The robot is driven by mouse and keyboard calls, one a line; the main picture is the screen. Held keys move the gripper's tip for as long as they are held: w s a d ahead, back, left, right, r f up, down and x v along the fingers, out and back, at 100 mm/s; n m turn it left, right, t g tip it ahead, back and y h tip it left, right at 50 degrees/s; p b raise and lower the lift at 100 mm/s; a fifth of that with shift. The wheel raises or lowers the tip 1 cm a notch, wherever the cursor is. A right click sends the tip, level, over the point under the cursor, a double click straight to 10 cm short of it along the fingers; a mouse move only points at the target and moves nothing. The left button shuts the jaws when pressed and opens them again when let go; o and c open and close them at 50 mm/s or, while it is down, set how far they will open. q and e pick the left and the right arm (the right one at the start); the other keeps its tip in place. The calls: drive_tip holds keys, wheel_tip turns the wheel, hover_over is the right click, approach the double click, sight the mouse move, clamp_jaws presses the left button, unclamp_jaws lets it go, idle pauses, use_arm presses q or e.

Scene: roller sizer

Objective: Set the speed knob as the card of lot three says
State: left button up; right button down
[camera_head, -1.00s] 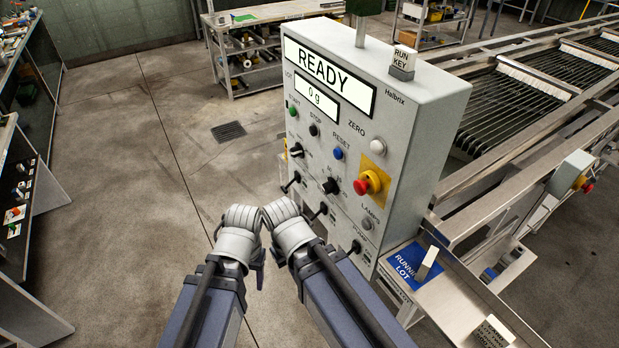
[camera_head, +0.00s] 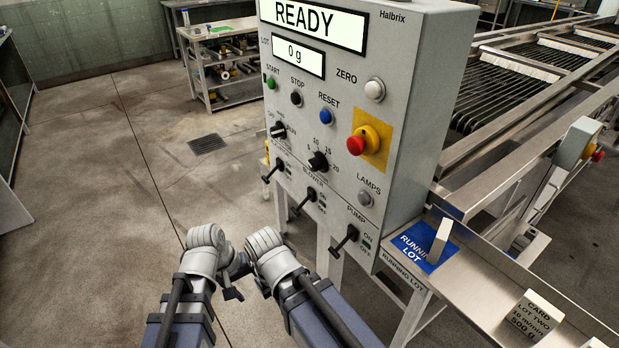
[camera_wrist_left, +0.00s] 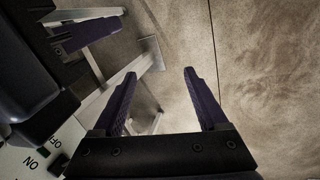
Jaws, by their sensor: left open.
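A black pointer knob (camera_head: 318,162) with a numbered scale from 5 to 20 sits on the grey control panel (camera_head: 405,120); its name is too small to read. A card (camera_head: 530,318) on the steel ledge reads lot two, 16 m/min, 500 g. No card of lot three is readable in view. My left gripper (camera_head: 236,280) is below and left of the panel, apart from the knob. In the left wrist view its two fingers (camera_wrist_left: 160,80) are open and empty over the floor. My right gripper (camera_head: 262,285) is beside it, its fingers mostly hidden.
The display reads READY and 0 g. A red emergency button (camera_head: 358,144), a second selector (camera_head: 279,131) and several black levers, including the pump lever (camera_head: 345,239), surround the knob. A blue running lot plate (camera_head: 427,250) with a pale block lies right. Floor at left is clear.

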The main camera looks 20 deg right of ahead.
use_arm(q)
drive_tip(key=w+d+r+n+h, duration=0.3)
drive_tip(key=w+d+n, duration=0.1)
drive_tip(key=w, duration=0.1)
drive_tip(key=n+t+h, duration=0.6)
drive_tip(key=n+h, duration=0.5)
drive_tip(key=n, duration=0.6)
approach(311, 166)
drive_tip(key=d, duration=0.2)
drive_tip(key=shift+w+b+x, duration=0.15)
drive_tip(key=shift+b+x, duration=0.05)
drive_tip(key=shift+x, duration=1.7)
drive_tip(key=shift+w+b+x, duration=0.15)
drive_tip(key=shift+x, duration=1.75)
drive_tip(key=shift+a, duration=0.15)
drive_tip(key=shift+c, duration=0.3)
clamp_jaws()
